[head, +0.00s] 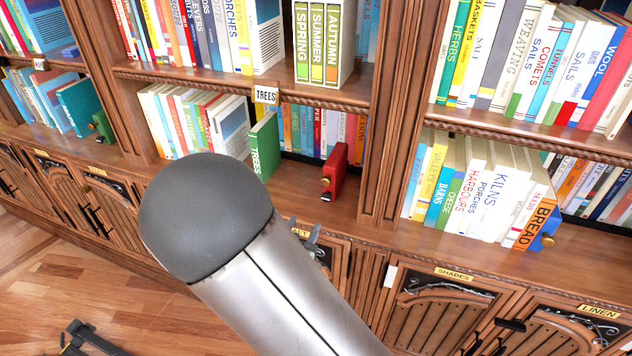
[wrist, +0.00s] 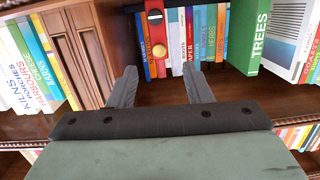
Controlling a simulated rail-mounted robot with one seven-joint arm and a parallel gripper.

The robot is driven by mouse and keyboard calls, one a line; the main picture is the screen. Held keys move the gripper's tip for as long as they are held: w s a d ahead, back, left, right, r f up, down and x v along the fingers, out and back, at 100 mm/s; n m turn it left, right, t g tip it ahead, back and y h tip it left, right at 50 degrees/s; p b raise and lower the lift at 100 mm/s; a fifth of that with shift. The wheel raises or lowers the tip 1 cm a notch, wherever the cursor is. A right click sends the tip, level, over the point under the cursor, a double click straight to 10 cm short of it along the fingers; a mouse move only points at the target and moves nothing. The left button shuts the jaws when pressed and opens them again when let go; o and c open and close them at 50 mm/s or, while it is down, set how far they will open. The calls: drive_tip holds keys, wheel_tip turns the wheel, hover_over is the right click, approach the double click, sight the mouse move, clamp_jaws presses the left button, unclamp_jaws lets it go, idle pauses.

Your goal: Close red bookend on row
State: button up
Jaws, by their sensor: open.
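The red bookend (head: 335,172), with a brass knob on its front, stands upright on the middle shelf near the right upright. In the wrist view the red bookend (wrist: 155,28) is beyond my fingertips, between them and nearer the left finger. The green TREES book (head: 264,148) stands at the right end of the row (head: 190,120), with a gap of bare shelf between it and the bookend. The TREES book also shows at right in the wrist view (wrist: 250,35). My gripper (wrist: 160,76) is open and empty; in the head view my arm mostly hides it.
Smaller books (head: 310,128) stand along the back of this bay. The wooden upright (head: 385,120) is close right of the bookend. The right bay holds books and an orange BREAD book (head: 537,222).

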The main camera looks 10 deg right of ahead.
sight(325, 182)
drive_tip(key=shift+t+h, duration=0.5)
drive_tip(key=p+x, duration=0.1)
drive_tip(key=x, duration=0.4)
drive_tip(key=p+x, duration=0.1)
drive_tip(key=x, duration=0.5)
drive_tip(key=r+p+x, duration=0.1)
drive_tip(key=x, duration=0.4)
drive_tip(key=shift+w+d+r+p, duration=0.1)
drive_tip(key=shift+w+d+p, duration=0.1)
drive_tip(key=shift+p, duration=0.1)
